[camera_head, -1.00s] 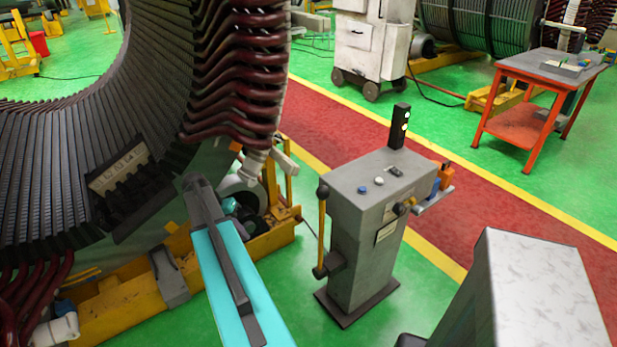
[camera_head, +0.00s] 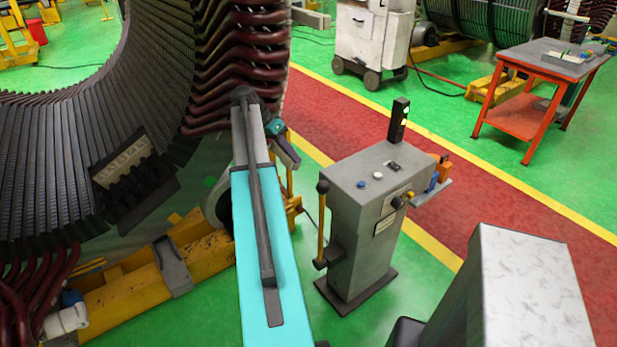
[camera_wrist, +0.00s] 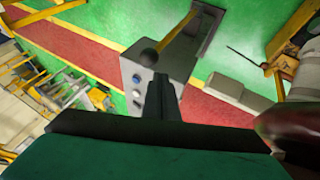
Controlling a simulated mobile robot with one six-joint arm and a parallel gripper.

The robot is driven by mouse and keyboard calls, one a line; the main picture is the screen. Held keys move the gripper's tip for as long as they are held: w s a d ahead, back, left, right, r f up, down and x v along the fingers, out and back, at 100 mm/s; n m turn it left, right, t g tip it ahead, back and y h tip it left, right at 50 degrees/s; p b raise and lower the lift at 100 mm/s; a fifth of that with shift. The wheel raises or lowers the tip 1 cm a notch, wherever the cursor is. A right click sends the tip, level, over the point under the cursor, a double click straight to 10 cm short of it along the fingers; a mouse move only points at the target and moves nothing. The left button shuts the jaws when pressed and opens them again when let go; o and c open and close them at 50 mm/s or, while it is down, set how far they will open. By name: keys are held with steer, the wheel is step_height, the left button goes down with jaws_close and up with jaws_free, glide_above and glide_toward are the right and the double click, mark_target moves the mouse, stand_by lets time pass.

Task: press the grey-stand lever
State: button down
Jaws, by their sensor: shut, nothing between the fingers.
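The grey stand (camera_head: 372,215) stands upright on the green floor, right of my turquoise arm in the head view. Its lever (camera_head: 321,228) is a yellow rod with a dark knob on top, nearly upright on the stand's left side. In the wrist view the stand (camera_wrist: 148,90) is ahead, and the lever (camera_wrist: 176,34) runs diagonally with its dark knob near my fingers. My gripper (camera_wrist: 158,80) is shut and empty, and its dark fingers overlap the stand's top in that view. I cannot tell the exact gap to the knob. In the head view my arm largely hides the gripper.
The large stator (camera_head: 100,160) with dark red coil ends fills the left, close to my arm. A yellow base (camera_head: 125,295) lies under it. A pale box-like surface (camera_head: 530,290) is at the lower right. A red-framed table (camera_head: 520,108) stands beyond the red walkway.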

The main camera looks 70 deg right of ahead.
steer(key=shift+s+f, duration=0.1)
steer(key=shift+f, duration=0.05)
steer(key=p+x, duration=0.3)
steer(key=x, duration=0.6)
steer(key=shift+s+f, duration=0.25)
steer(key=shift+f, duration=0.05)
stand_by(0.3)
steer(key=shift+a, duration=0.15)
